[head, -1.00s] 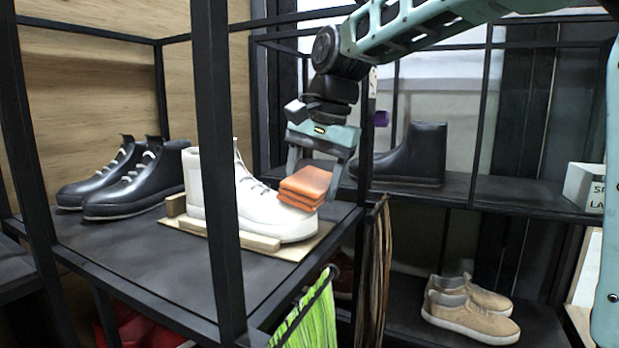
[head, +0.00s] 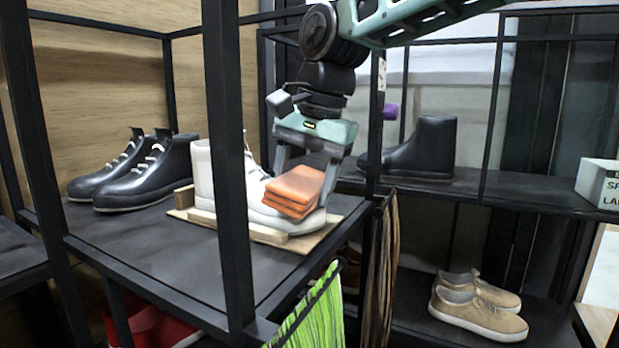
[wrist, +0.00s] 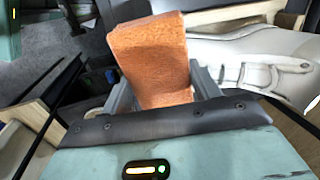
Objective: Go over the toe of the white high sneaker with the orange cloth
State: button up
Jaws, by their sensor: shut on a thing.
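The white high sneaker (head: 202,172) sits on a wooden board (head: 268,236) on the dark shelf, its toe to the right. A black post hides part of its middle. The folded orange cloth (head: 295,190) is at the sneaker's toe and covers much of it from view. My gripper (head: 300,188) is shut on the cloth, with a finger on either side. In the wrist view the cloth (wrist: 152,60) stands between the two fingers, with the sneaker (wrist: 250,62) beside it on the right. Whether the cloth presses on the toe is hard to tell.
Black shelf posts (head: 230,160) stand in front of the sneaker. Black boots (head: 140,178) stand to its left, and another black boot (head: 425,148) is on the back shelf. Tan sneakers (head: 478,305) are lower right. A green cloth (head: 312,318) hangs below the shelf edge.

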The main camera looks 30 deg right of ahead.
aim_at(318, 172)
jog(key=shift+s+a, duration=0.55)
jog(key=shift+a, duration=0.15)
jog(key=shift+a+f, duration=0.1)
jog(key=shift+w+d+p, duration=0.35)
jog(key=shift+w+d, duration=0.45)
jog(key=shift+d, duration=0.3)
jog(key=shift+w+d+p, duration=0.3)
jog(key=shift+w+d, duration=0.5)
jog(key=shift+d, duration=0.35)
jog(key=shift+w+d+p, duration=0.35)
jog(key=shift+w+d, duration=0.45)
jog(key=shift+d, duration=0.3)
jog(key=shift+s+a, duration=0.35)
jog(key=shift+a, duration=0.15)
jog(key=shift+s+a, duration=0.7)
jog(key=shift+a, duration=0.25)
jog(key=shift+s+a, duration=0.65)
jog(key=shift+a, duration=0.3)
jog(key=shift+s+a, duration=0.7)
jog(key=shift+a, duration=0.25)
jog(key=shift+r, duration=0.2)
